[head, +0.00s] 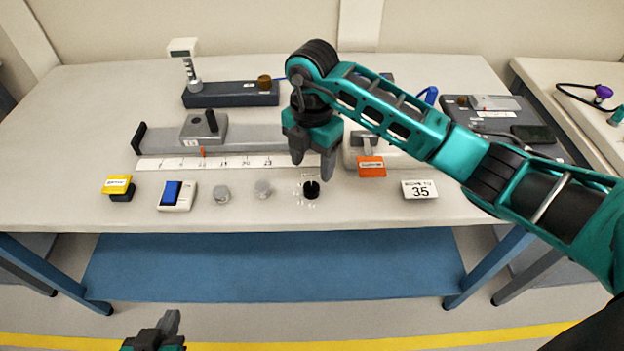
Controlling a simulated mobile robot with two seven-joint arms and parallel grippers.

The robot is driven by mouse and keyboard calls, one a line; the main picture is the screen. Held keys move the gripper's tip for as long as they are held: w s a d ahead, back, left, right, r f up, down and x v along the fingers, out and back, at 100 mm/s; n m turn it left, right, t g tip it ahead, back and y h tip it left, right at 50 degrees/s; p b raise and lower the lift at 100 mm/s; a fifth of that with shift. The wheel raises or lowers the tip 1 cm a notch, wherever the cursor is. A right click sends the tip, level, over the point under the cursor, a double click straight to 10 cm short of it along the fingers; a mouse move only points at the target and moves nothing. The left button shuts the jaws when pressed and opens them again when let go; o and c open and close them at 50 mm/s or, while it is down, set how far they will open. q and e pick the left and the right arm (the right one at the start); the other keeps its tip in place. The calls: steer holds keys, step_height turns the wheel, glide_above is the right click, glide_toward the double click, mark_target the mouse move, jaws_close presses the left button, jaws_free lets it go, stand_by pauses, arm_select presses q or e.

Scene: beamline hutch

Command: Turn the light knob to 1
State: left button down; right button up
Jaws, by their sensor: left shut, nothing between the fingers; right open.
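A small black round knob (311,189), which looks like the light knob, sits near the front of the white table (380,210). Pale marks surround it, and a small label lies just behind it. The marks and its exact setting are too small to read. My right gripper (312,168) is open and points down, its fingers just behind and above the knob in the picture. I cannot tell whether a finger touches it. My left gripper (158,332) is shut and empty, low in front of the table at the bottom edge.
Left of the knob are two grey round discs (221,194), a blue rocker switch (178,194) and a yellow-topped button (118,187). Behind runs a slider rail (250,139).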

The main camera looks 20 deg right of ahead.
mark_target(312, 185)
step_height(312, 185, down, 6)
steer(key=shift+f, duration=0.1)
steer(key=shift+c, duration=0.2)
steer(key=c, duration=1)
